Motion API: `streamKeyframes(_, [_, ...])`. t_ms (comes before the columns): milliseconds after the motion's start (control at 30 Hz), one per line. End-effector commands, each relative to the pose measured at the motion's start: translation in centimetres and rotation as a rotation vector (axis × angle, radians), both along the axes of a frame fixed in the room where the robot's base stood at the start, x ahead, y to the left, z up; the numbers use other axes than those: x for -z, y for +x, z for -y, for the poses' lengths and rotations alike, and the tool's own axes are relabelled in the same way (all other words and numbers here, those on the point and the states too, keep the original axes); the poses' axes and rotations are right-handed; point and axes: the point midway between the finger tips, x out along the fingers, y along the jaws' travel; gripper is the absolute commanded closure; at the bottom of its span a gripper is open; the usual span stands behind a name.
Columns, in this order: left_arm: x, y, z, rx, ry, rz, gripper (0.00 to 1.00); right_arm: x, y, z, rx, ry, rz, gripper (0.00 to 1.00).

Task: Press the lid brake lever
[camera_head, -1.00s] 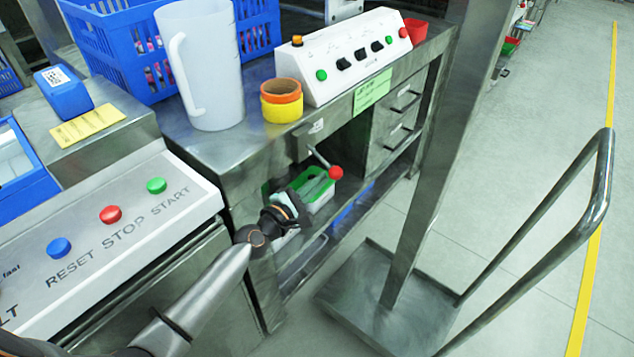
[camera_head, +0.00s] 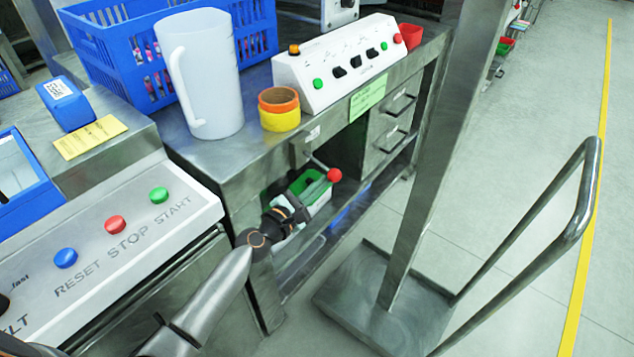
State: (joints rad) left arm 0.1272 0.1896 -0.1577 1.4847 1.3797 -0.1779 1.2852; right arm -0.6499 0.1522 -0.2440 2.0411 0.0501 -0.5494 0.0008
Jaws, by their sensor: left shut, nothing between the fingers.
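The lid brake lever (camera_head: 320,164) is a thin metal rod with a red ball knob (camera_head: 334,175). It sticks out from a small bracket at the front edge of the metal bench and slopes down to the right. My left gripper (camera_head: 312,184) is shut and empty, just below and left of the knob. I cannot tell whether its fingertips touch the lever. My left arm reaches in from the lower left. My right gripper is not in view.
Behind my left gripper, a green and white bin (camera_head: 320,200) sits under the bench (camera_head: 225,160). The bench carries a white jug (camera_head: 205,85), tape rolls (camera_head: 279,108) and a control box (camera_head: 335,75). A metal post and cart (camera_head: 385,310) stand at right.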

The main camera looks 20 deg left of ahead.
Motion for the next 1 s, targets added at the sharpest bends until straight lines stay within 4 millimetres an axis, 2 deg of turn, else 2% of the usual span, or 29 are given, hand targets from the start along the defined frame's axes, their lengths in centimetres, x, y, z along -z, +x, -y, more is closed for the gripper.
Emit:
streamKeyframes(33, [-0.9,-0.1,0.3,0.001,-0.04,-0.013,1.0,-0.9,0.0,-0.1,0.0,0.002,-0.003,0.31])
streamKeyframes(300, [-3.1,-0.3,0.9,0.001,-0.279,-0.1,1.0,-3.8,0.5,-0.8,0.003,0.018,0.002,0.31])
streamKeyframes(433, [-4.1,-0.3,0.9,0.001,-0.388,-0.139,1.0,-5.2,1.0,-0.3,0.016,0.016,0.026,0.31])
streamKeyframes(567, [-4.8,-0.3,0.9,0.001,-0.482,-0.173,1.0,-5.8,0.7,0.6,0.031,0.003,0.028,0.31])
streamKeyframes(700, [-5.5,-0.2,0.8,0.002,-0.567,-0.203,1.0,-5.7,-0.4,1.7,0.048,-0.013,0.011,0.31])
streamKeyframes(1000, [-6.1,-0.1,0.6,0.001,-0.672,-0.241,1.0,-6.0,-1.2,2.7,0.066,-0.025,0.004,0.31])
